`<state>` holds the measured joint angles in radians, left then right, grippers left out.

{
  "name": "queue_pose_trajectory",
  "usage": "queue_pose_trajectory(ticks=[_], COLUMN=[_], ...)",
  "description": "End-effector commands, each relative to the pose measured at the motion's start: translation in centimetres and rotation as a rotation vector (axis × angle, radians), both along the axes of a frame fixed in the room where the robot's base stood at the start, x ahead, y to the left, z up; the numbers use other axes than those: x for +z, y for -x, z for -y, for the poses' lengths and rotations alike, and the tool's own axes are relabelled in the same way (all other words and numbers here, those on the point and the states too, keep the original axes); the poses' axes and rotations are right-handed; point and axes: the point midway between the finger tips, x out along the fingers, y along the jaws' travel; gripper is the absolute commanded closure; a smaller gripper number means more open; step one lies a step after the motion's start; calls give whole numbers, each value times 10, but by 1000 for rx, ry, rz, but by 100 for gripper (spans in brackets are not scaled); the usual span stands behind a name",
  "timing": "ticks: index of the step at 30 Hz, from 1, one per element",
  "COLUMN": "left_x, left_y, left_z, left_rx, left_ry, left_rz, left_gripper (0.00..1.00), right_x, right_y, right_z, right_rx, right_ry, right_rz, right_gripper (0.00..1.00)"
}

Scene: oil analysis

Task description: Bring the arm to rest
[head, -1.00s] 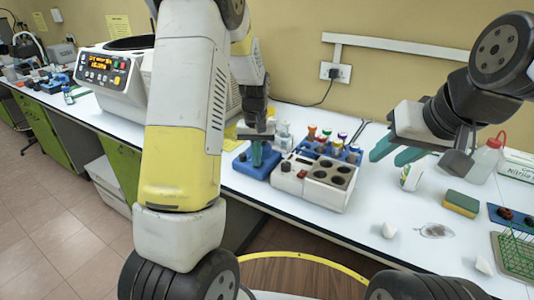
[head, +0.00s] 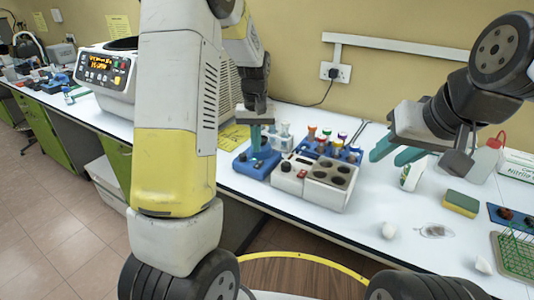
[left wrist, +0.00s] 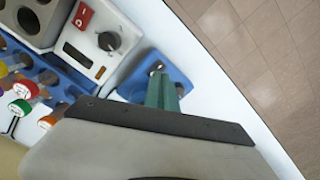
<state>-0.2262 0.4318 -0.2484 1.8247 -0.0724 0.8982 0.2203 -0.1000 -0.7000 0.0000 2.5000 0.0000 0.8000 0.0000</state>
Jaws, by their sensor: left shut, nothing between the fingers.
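My left gripper (head: 256,140) is above the blue stand (head: 257,165) on the white bench, its teal fingers together with nothing between them. In the left wrist view the shut fingers (left wrist: 162,93) overlap the blue stand (left wrist: 178,76); the exact gap to it is hard to judge. My left arm crosses the head view from the top. My right gripper (head: 397,153) hangs over the right part of the bench, its two teal fingers apart and empty.
A white block heater (head: 325,180) stands right of the blue stand, with a blue rack of coloured-capped tubes (head: 326,143) behind it. A centrifuge (head: 108,80) is at the left. A sponge (head: 461,203), a wash bottle (head: 486,160) and a green rack (head: 514,255) are at the right.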

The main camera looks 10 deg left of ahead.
Motion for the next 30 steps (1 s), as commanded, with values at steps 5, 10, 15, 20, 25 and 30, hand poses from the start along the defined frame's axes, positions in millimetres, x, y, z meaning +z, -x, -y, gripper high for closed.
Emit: queue_pose_trajectory(ticks=[5,10,15,20,25,30], left_x=[12,14,14,30,78,125], left_y=[0,0,0,9,45,98], left_z=[0,0,0,0,2,7], left_rx=[0,0,0,-6,-35,-82], left_ry=[0,0,0,19,78,131], left_rz=[0,0,0,26,120,240], left_gripper=[100,100,100,100,100,100], right_x=[0,0,0,0,0,0], right_y=[0,0,0,0,0,0], right_z=[0,0,0,0,0,0], right_rx=[0,0,0,0,0,0], right_ry=[0,0,0,0,0,0], right_rz=[0,0,0,0,0,0], right_gripper=[64,64,64,64,64,64])
